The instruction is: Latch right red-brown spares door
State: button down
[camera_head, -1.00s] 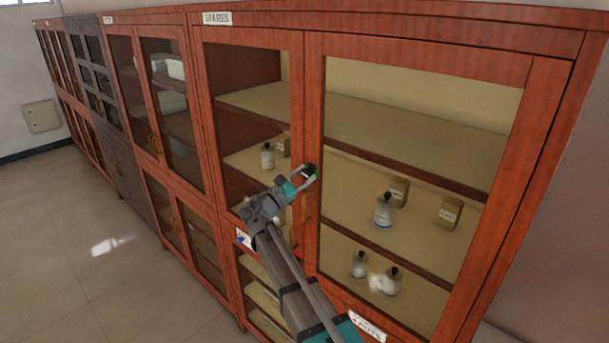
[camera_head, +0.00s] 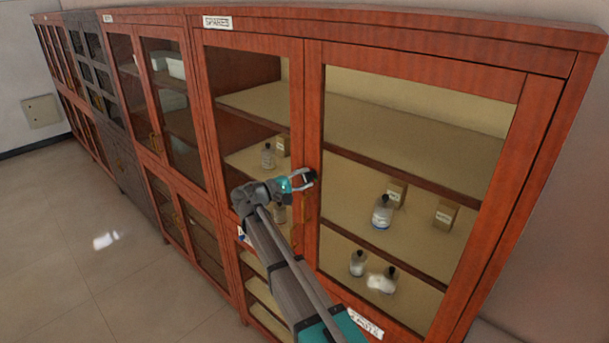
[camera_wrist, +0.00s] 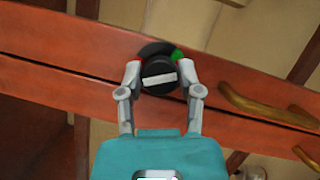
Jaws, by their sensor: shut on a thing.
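The right red-brown spares door (camera_head: 530,150) has a large glass pane and looks closed, level with the left door (camera_head: 297,110). A black round latch knob (camera_head: 311,176) sits on the stiles where the doors meet. In the wrist view the knob (camera_wrist: 157,68) has a white bar lying nearly crosswise, with a red mark on its left and a green mark on its right. My gripper (camera_head: 304,180) is shut on the knob, one finger on each side, as the wrist view (camera_wrist: 160,82) shows.
Two brass handles (camera_wrist: 265,108) are right of the knob in the wrist view. Bottles (camera_head: 382,212) and small boxes (camera_head: 446,213) stand on shelves behind the glass. A SPARES label (camera_head: 217,22) is on top. Open floor (camera_head: 90,240) lies to the left.

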jog(key=shift+r+m, duration=0.1)
jog(key=shift+m, duration=0.4)
jog(key=shift+c, duration=1.3)
grip_release()
